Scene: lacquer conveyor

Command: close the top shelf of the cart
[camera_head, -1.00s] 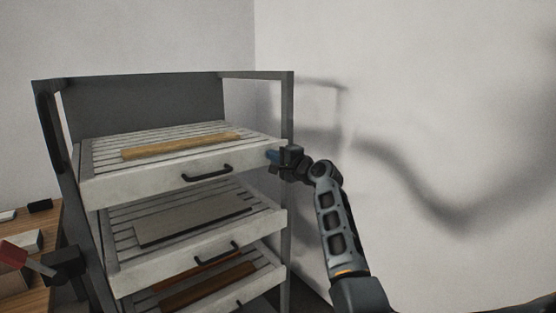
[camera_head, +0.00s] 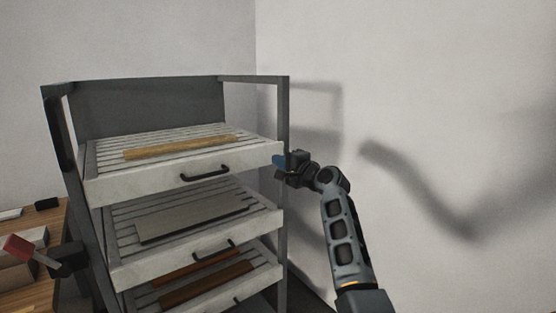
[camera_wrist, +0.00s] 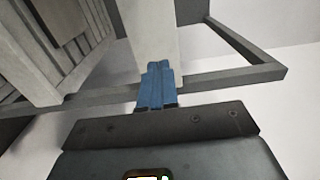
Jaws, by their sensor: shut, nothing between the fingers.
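The cart (camera_head: 283,112) is a grey frame with several pale slatted shelves. The top shelf (camera_head: 250,158) has a white front with a black handle (camera_head: 205,173), and its slats and the wooden strip on them show above the front. How far the front stands out from the frame posts is hard to tell. My gripper (camera_head: 279,161) is shut and empty at the right end of that front, right of the handle. In the wrist view, its blue fingers (camera_wrist: 157,78) point at a white panel (camera_wrist: 152,35); contact is unclear.
A wooden strip (camera_head: 180,147) lies on the top shelf. Two lower shelves hold a grey board (camera_head: 192,218) and brown strips (camera_head: 205,285). A wooden table (camera_head: 30,295) is at the left. A bare wall (camera_head: 420,110) is at the right.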

